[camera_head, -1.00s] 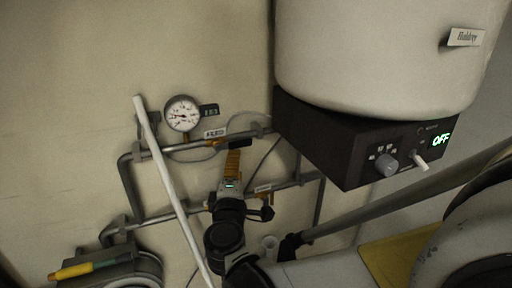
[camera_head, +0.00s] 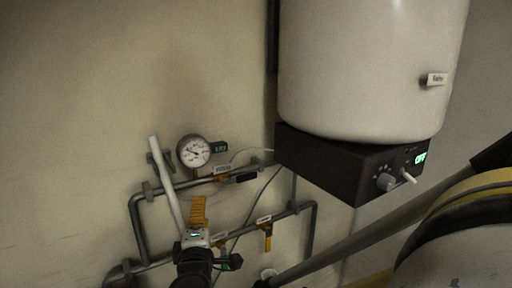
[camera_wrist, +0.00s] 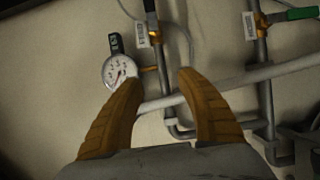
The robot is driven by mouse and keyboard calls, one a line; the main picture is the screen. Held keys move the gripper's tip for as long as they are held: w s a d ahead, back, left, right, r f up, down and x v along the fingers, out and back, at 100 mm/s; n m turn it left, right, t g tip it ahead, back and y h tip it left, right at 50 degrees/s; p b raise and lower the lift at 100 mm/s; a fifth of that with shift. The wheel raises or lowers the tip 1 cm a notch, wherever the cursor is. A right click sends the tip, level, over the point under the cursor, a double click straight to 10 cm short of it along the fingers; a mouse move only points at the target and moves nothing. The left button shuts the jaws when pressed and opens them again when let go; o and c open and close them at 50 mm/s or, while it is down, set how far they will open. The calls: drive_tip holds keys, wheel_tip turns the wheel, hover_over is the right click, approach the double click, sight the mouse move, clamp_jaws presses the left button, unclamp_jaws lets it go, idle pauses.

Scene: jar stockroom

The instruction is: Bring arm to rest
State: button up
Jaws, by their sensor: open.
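My gripper (camera_head: 198,212) has orange fingers and is in the lower left of the head view, in front of the wall pipes and below the round gauge (camera_head: 193,151). In the wrist view my gripper (camera_wrist: 159,80) has its two fingers spread apart with nothing held between them. A pale bar (camera_wrist: 235,82) crosses behind the fingers there; I cannot tell whether it touches them. The black wrist behind the gripper shows at the bottom of the head view.
A white tank (camera_head: 370,70) sits on a dark control box (camera_head: 335,165) whose display reads OFF. Grey pipes (camera_head: 139,235) run along the wall, with a black valve handle (camera_head: 241,178) and a yellow one (camera_head: 268,241). The wall at upper left is bare.

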drive_tip(key=s+d+f+m+g+h, duration=0.1)
drive_tip(key=d+m+g+h, duration=0.3)
drive_tip(key=d, duration=0.8)
drive_tip(key=s+d+f+m+g+h, duration=0.15)
drive_tip(key=d+m, duration=0.45)
drive_tip(key=d, duration=0.7)
drive_tip(key=s+d+f+m+g+y, duration=0.1)
drive_tip(key=s+d+f+m+g, duration=0.1)
drive_tip(key=s, duration=0.7)
drive_tip(key=s+d+f+m+g+y, duration=0.2)
drive_tip(key=s+d+f+m+g, duration=0.1)
drive_tip(key=s+d+m, duration=0.4)
drive_tip(key=s+f, duration=0.1)
drive_tip(key=s, duration=0.2)
drive_tip(key=shift+m, duration=0.3)
